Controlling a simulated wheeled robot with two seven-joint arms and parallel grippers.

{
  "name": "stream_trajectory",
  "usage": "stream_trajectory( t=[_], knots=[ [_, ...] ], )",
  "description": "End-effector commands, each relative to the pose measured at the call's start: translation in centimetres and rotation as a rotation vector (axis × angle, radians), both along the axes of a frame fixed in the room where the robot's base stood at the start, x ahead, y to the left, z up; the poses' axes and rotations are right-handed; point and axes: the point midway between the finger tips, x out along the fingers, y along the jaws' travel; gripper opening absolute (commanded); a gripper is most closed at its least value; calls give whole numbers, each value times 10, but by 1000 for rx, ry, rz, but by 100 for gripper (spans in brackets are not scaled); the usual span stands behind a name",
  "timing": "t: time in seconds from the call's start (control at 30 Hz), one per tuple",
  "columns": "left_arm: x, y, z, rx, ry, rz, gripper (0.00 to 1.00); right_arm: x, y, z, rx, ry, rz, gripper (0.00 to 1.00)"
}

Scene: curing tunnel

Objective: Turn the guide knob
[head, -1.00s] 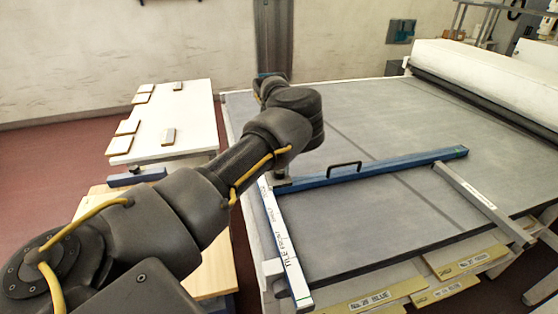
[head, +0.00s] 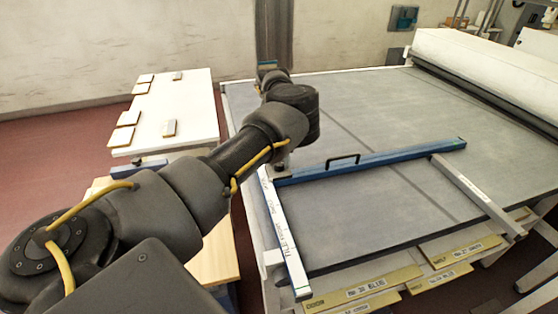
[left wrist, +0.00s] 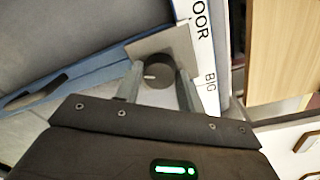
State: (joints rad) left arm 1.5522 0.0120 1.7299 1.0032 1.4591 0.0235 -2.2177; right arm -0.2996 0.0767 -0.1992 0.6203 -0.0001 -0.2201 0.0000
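The guide knob (left wrist: 157,70) is a dark round knob with a white mark, on a square grey plate (left wrist: 172,45) in the left wrist view. My left gripper (left wrist: 159,76) has its fingers apart, one on each side of the knob; I cannot tell whether they touch it. In the head view the blue guide bar (head: 400,157) lies across the grey table (head: 350,110), its left end by the white labelled strip (head: 283,235). My left arm hides most of that end and the knob there. My right gripper is not in view.
A black handle (head: 342,159) stands up from the guide bar. A white side table (head: 190,100) with several small tiles stands left. Labelled boards lie below the front edge.

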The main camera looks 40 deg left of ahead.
Motion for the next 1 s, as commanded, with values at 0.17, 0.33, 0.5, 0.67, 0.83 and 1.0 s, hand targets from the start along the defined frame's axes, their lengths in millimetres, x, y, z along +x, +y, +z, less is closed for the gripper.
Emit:
stream_trajectory(
  t=[0.17,0.33,0.5,0.67,0.83,1.0],
  knots=[
    [0,0,0,0,1,0,57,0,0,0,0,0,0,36],
    [0,0,0,0,1,1,57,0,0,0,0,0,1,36],
    [0,0,8,0,-1,1,57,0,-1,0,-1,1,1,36],
    [0,2,34,-1,-3,2,57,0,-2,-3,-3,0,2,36],
    [0,3,68,-2,-4,2,57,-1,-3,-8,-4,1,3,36],
    [-1,5,94,-1,-3,0,57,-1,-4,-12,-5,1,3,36]
  ],
)
